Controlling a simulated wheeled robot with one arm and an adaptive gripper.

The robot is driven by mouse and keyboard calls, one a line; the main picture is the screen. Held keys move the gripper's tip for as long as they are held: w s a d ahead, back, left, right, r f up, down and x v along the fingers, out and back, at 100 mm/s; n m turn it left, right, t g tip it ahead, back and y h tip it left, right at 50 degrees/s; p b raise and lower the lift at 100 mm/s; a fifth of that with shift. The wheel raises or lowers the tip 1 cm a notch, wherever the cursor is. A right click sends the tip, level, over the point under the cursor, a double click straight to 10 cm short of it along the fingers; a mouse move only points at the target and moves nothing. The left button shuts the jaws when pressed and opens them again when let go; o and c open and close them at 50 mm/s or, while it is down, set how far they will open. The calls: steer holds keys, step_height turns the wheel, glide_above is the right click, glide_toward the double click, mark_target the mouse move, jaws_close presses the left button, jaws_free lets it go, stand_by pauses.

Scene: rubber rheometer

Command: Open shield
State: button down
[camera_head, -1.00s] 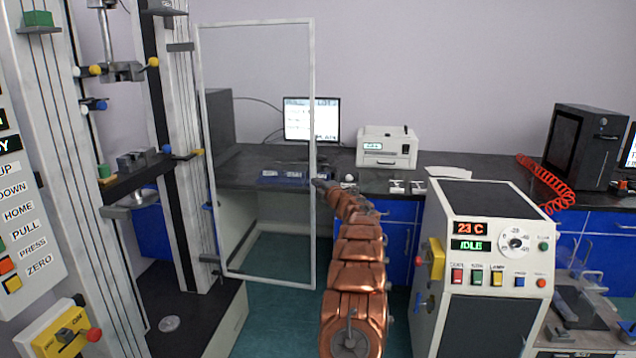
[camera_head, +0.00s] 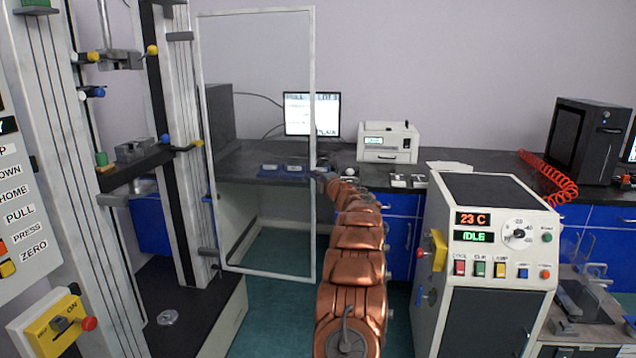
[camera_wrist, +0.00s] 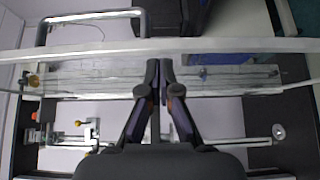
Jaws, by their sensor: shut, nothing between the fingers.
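The shield (camera_head: 312,110) is a tall clear panel in a thin white frame. In the head view its left edge runs beside the right column of the testing machine (camera_head: 186,120), and the panel stands out to the right of that column. My gripper (camera_head: 326,179) is at the far end of my copper-coloured arm, close to the shield's right frame edge; I cannot tell whether they touch. In the wrist view my gripper's fingers (camera_wrist: 159,66) are together and empty. Their tips are beside a long pale bar (camera_wrist: 230,46), which looks like a shield frame edge.
The control cabinet (camera_head: 500,250) stands right of my arm. Behind are the dark bench (camera_head: 468,184), a monitor (camera_head: 311,114) and a white instrument (camera_head: 388,143). A yellow switch box (camera_head: 52,322) is at lower left. Green floor (camera_head: 270,310) is clear below the shield.

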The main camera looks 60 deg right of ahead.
steer(key=b+v, duration=0.3)
steer(key=v, duration=0.8)
steer(key=shift+a+b, duration=0.25)
steer(key=shift+b, duration=0.1)
